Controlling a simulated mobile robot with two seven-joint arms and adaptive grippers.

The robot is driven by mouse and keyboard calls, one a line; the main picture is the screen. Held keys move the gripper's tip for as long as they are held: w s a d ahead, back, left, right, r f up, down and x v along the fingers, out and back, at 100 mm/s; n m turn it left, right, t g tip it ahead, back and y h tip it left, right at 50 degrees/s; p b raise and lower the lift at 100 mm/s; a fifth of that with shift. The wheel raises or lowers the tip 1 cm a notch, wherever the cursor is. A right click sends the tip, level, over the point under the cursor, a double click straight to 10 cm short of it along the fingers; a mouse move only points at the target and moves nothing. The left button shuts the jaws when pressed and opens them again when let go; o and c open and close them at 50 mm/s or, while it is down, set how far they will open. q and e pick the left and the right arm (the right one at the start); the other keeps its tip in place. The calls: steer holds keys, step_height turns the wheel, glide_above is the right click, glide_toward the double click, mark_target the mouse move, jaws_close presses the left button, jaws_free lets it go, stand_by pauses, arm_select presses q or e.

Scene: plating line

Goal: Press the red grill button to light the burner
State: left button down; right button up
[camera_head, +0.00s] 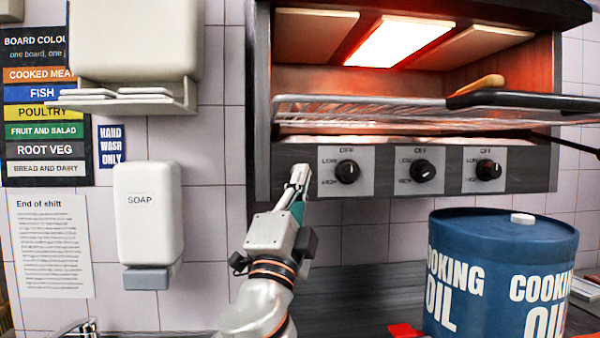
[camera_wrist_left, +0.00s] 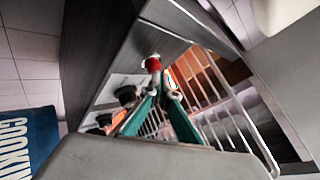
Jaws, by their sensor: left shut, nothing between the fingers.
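The grill (camera_head: 525,168) is mounted on the tiled wall, with three black knobs on its front panel. Its middle burner (camera_head: 398,41) glows bright white-orange; the panels either side look unlit. The red button (camera_wrist_left: 153,63) shows in the left wrist view at the fingertips, touching or very near them; I cannot tell which. In the head view my gripper hides it. My left gripper (camera_head: 299,175) is shut and empty, pointing up at the left end of the control panel. It also shows in the left wrist view (camera_wrist_left: 163,82). My right gripper is not in view.
A blue cooking oil drum (camera_head: 500,265) stands at lower right beside a red object (camera_head: 404,330). A soap dispenser (camera_head: 148,215) hangs left of my arm.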

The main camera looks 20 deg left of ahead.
arm_select(q)
steer(key=shift+s+d, duration=0.25)
steer(key=shift+s, duration=0.25)
steer(key=shift+s+d+p, duration=0.25)
steer(key=shift+s+d, duration=0.1)
steer(key=shift+s, duration=0.4)
steer(key=shift+s+d+p, duration=0.25)
steer(key=shift+s+d, duration=0.05)
steer(key=shift+s, duration=0.5)
steer(key=shift+s+d+p, duration=0.25)
steer(key=shift+s+d, duration=0.1)
steer(key=shift+s, duration=0.4)
